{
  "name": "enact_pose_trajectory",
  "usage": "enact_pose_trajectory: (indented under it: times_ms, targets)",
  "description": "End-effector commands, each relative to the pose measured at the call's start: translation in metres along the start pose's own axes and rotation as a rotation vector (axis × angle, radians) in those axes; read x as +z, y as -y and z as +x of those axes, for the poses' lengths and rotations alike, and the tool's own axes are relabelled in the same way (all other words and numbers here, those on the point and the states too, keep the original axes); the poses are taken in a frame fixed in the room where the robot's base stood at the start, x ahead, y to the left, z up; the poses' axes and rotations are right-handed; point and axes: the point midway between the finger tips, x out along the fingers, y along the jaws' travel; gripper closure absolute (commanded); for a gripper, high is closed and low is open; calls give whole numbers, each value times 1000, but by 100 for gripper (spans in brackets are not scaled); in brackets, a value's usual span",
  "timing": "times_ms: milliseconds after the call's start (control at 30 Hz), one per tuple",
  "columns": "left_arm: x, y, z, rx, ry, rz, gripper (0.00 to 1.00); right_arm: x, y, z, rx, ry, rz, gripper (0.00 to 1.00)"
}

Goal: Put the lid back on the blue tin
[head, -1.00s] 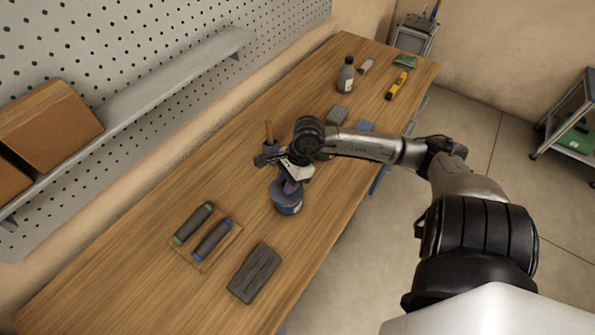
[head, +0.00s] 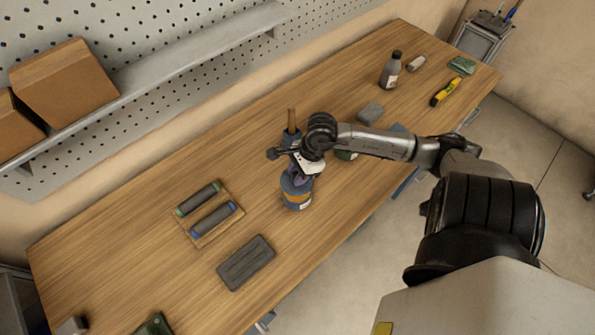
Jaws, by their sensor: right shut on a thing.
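My right gripper (head: 300,178) points down directly over the tin's top and is shut on the lid, which is mostly hidden by the fingers and wrist. A purplish patch shows between the fingers at the tin's top. I cannot tell whether the lid is fully seated on the rim. My left gripper is not in view.
A wooden tray (head: 183,226) with two dark rollers and a dark grey block (head: 246,262) lie left of the tin. A wooden-handled item (head: 291,128) stands just behind my gripper. A grey bottle (head: 391,70) stands farther back. Bare bench lies around the tin's left.

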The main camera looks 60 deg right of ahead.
Motion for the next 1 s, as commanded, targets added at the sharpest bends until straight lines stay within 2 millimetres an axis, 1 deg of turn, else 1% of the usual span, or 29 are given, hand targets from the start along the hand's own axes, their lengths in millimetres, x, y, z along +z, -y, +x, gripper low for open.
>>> enact_pose_trajectory:
  times_ms: [33,600,767,1000]
  targets:
    - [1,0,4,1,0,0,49,-2,0,5,0,1,1,93]
    - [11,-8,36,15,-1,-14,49,-20,0,47,-1,-1,-1,93]
    - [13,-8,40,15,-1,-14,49,-22,0,51,0,-1,-1,93]
    - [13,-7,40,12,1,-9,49,-21,0,51,0,-1,-1,93]
